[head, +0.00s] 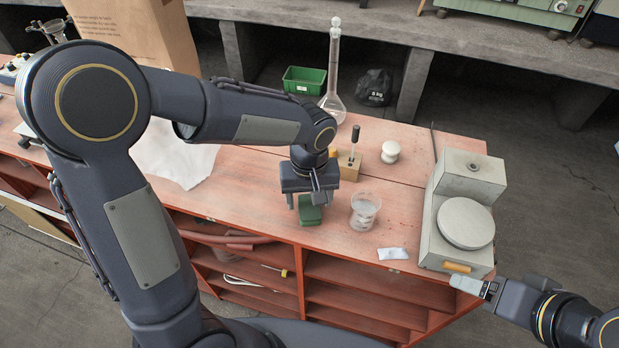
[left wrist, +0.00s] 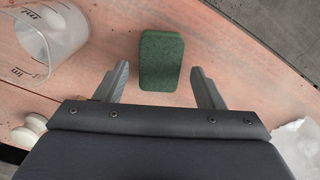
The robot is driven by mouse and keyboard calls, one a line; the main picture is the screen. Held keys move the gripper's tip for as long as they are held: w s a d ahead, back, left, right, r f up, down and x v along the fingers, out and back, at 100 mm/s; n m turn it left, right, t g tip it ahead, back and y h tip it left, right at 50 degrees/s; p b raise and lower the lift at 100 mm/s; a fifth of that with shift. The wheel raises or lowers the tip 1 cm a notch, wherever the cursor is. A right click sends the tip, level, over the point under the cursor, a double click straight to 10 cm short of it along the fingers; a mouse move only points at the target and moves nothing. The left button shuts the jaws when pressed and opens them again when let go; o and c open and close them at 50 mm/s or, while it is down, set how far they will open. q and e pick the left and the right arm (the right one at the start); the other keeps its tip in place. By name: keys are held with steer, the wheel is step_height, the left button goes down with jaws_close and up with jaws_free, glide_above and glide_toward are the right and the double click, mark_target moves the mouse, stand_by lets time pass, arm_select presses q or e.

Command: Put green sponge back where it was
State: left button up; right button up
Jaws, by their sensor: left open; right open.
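The green sponge (head: 310,214) lies on the red-brown bench top near its front edge. In the left wrist view the sponge (left wrist: 161,61) is a dark green block lying just beyond and between my left fingertips. My left gripper (head: 309,203) is open above the sponge, pointing down, with a gap around it in the left wrist view (left wrist: 159,82). It hides part of the sponge in the head view. My right gripper (head: 470,283) is at the lower right, beside the front of the grey hotplate device, away from the sponge; it holds nothing visible.
A clear beaker (head: 365,211) stands just right of the sponge. Behind are a wooden block with a black-handled tool (head: 352,160), a white round jar (head: 390,151), a flask (head: 333,100) and a green bin (head: 304,80). The grey device (head: 465,224) fills the right end.

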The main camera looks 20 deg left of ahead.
mark_target(310, 206)
arm_select(q)
step_height(310, 206, up, 10)
steer(key=s+a+m+t+h, duration=0.1)
steer(key=s+a, duration=0.3)
steer(key=s, duration=0.4)
steer(key=s+a+m+t+h, duration=0.1)
steer(key=s+a+t, duration=0.3)
steer(key=s, duration=0.4)
steer(key=shift+s+a+f+m+t+h, duration=0.15)
steer(key=shift+a+f+m+t+h, duration=0.2)
steer(key=shift+a+h, duration=0.4)
